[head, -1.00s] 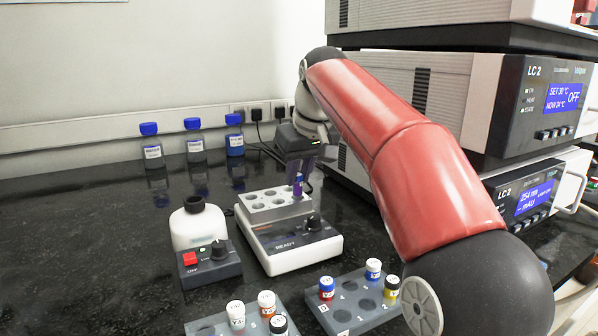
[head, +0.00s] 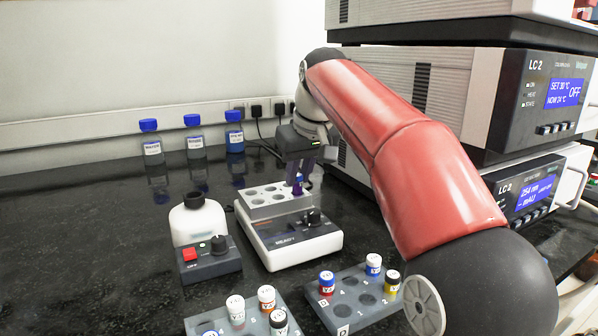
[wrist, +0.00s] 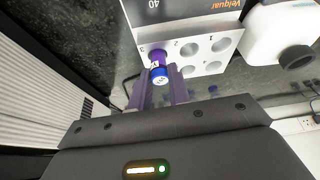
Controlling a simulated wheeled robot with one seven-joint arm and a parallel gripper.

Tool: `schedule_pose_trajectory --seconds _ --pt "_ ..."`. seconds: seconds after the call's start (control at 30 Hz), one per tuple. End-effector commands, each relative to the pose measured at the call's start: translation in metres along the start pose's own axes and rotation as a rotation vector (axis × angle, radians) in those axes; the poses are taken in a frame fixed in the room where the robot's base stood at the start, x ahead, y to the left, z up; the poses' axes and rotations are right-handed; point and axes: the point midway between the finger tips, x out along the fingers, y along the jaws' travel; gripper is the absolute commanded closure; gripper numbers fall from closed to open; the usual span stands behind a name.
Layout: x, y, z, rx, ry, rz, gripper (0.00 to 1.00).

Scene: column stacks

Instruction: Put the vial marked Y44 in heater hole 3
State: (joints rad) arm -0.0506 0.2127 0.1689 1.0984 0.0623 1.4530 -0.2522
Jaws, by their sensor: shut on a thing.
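The heater (head: 290,237) is a white unit with a dark panel and a grey block (head: 258,212) of several holes on top. My gripper (head: 298,186) is over the block's back right corner, its purple fingers pointing down. In the wrist view my gripper (wrist: 160,88) is shut on a vial with a blue cap (wrist: 160,76). The vial is at the corner hole by the printed 3 (wrist: 142,48); the fingers and vial hide that hole. How deep the vial sits cannot be told. Its label is too small to read.
A front left rack (head: 255,305) and a front right rack (head: 350,318) hold several capped vials. A control box (head: 210,262) and a white bottle (head: 198,224) stand left of the heater. Blue-capped bottles (head: 194,140) stand behind. Stacked instruments (head: 480,110) fill the right.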

Motion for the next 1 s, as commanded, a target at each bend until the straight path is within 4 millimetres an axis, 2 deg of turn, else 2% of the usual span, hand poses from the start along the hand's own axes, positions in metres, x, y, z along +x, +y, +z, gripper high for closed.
schedule_pose_trajectory --seconds 0.3,0.63,0.67,0.83,1.0 --pt "0.0097 0.0001 0.0040 0.000 0.000 0.000 0.98" --pt "0.0107 0.0001 0.0044 0.000 0.000 0.000 0.98" --pt "0.0107 0.0001 0.0044 0.000 0.000 0.000 0.79" --pt "0.0107 0.0001 0.0043 0.000 0.000 0.000 0.57" --pt "0.0108 0.0001 0.0043 0.000 0.000 0.000 0.56"
